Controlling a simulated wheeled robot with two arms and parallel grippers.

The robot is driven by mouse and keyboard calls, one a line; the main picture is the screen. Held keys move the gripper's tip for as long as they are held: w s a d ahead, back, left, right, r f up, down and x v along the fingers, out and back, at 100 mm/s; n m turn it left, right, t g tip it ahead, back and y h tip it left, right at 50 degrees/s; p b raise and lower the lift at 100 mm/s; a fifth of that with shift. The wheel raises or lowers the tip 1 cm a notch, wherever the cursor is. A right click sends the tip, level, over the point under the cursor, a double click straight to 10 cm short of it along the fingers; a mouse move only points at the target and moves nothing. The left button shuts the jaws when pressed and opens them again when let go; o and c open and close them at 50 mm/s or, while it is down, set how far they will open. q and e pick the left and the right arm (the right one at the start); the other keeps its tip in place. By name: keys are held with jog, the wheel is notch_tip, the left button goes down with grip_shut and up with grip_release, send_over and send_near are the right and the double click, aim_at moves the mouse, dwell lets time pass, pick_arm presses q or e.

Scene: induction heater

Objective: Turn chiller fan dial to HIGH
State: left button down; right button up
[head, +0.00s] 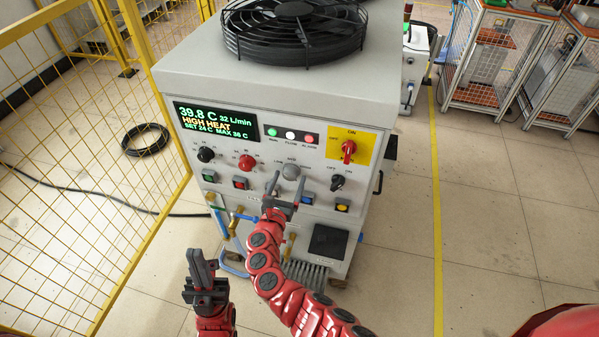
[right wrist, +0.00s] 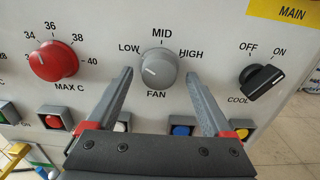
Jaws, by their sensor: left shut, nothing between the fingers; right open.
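The grey fan dial (head: 291,172) sits on the front panel of the chiller (head: 365,95). In the right wrist view the fan dial (right wrist: 160,68) is labelled LOW, MID and HIGH above and FAN below; its pale mark appears towards the left, though its exact setting is hard to read. My right gripper (head: 285,188) is open in front of the dial. In the right wrist view its fingers (right wrist: 159,76) lie on either side of the dial, with gaps visible; I cannot tell the depth left. My left gripper (head: 200,272) is shut and empty, low and left of the chiller.
A red MAX C dial (right wrist: 57,60) and a black COOL switch (right wrist: 263,82) flank the fan dial. Coloured buttons (right wrist: 182,130) sit below. A yellow mesh fence (head: 80,170) stands at left.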

jog(key=shift+w, duration=0.1)
jog(key=shift+s+a+r, duration=0.15)
jog(key=shift+s, duration=0.05)
jog(key=shift+c, duration=0.7)
jog(key=c, duration=0.5)
grip_shut()
